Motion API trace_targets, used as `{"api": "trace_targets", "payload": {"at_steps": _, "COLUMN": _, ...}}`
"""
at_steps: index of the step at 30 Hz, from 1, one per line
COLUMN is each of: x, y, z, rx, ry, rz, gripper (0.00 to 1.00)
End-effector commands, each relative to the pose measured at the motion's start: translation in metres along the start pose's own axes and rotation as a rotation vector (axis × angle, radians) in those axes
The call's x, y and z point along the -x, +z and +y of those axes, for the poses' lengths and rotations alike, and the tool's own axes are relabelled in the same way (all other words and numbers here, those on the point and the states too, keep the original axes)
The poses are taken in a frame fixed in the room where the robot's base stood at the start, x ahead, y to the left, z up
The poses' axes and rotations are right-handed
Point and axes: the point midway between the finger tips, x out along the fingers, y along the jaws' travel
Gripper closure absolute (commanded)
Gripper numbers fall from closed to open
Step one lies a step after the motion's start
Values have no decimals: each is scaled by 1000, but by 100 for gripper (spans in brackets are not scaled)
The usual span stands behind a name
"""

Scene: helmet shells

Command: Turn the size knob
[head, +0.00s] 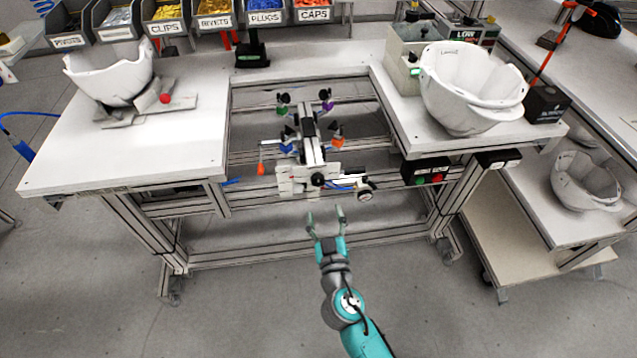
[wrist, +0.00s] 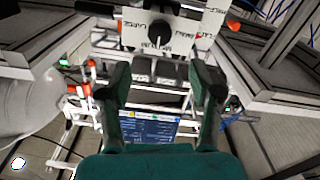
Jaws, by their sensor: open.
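The size knob is a small dark knob (wrist: 160,38) on a white plate with black size lettering, at the top of the wrist view. In the head view a dark round knob (head: 318,180) shows on the white front plate (head: 292,181) of the fixture in the table gap. My gripper (head: 326,216) is open and empty, below and in front of that plate, apart from it. In the wrist view the fingers of my gripper (wrist: 160,82) are spread below the knob, with nothing between them. The exact knob setting is too small to read.
A white helmet shell (head: 472,88) stands on the right of the table and another (head: 110,72) on the left. A black button box (head: 425,172) hangs from the table's front edge, right of the fixture. Labelled bins (head: 214,15) line the back. Floor in front is clear.

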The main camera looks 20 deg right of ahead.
Motion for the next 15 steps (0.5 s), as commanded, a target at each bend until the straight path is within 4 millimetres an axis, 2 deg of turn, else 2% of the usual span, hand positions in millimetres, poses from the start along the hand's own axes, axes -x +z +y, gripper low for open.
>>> {"api": "trace_targets", "payload": {"at_steps": 5, "x": -16, "y": -1, "z": 0, "rx": 0, "ry": 4, "rz": 1, "gripper": 36}}
{"api": "trace_targets", "payload": {"at_steps": 15, "x": -74, "y": -1, "z": 0, "rx": 0, "ry": 2, "rz": 2, "gripper": 36}}
